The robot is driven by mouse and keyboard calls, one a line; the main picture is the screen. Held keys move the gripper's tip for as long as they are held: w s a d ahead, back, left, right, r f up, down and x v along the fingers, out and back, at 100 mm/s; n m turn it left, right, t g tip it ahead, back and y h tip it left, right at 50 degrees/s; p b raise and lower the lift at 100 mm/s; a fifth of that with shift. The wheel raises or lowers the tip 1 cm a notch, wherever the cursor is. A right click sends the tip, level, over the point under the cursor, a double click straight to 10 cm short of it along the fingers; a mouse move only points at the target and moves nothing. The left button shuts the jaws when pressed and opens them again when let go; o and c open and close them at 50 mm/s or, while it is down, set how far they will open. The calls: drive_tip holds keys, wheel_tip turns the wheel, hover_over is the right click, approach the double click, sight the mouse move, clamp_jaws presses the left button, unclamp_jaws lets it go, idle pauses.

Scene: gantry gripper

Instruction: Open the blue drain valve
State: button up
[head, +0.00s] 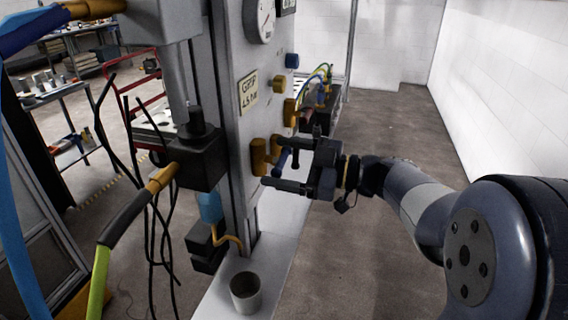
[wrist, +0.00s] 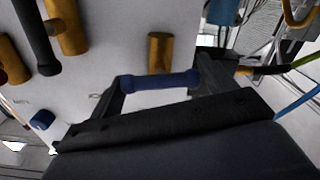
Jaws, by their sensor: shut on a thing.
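The blue drain valve shows as a short dark blue handle (wrist: 160,81) in the wrist view. My gripper (wrist: 158,86) is shut on it, with one dark finger at each end of the handle. A brass fitting (wrist: 160,52) stands on the pale panel just beyond the handle. In the head view my gripper (head: 280,165) is at the side of the grey column, and the blue handle (head: 284,159) shows between its fingers, partly hidden. I cannot tell how far the handle is turned.
A black handle (wrist: 36,38) and more brass fittings (wrist: 66,22) sit close by on the panel. A round gauge (head: 262,18) and a label plate (head: 248,91) are above. A grey cup (head: 246,292) stands on the white base. Open floor (head: 370,270) lies to the right.

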drive_tip(key=n+b, duration=0.2)
drive_tip(key=n, duration=0.2)
drive_tip(key=shift+f+b, duration=0.2)
drive_tip(key=shift+b, duration=0.15)
drive_tip(key=n+b, duration=0.3)
drive_tip(key=n, duration=0.1)
drive_tip(key=n+b, duration=0.4)
drive_tip(key=n, duration=0.1)
drive_tip(key=shift+r+n+b, duration=0.1)
drive_tip(key=shift+n+b, duration=1.25)
drive_tip(key=shift+n, duration=0.35)
drive_tip(key=o, duration=0.7)
drive_tip(key=shift+d+r, duration=0.1)
drive_tip(key=shift+d, duration=0.05)
drive_tip(key=v, duration=1)
drive_tip(key=shift+s+d+p, duration=0.15)
drive_tip(key=shift+d+p, duration=0.1)
drive_tip(key=shift+p, duration=0.05)
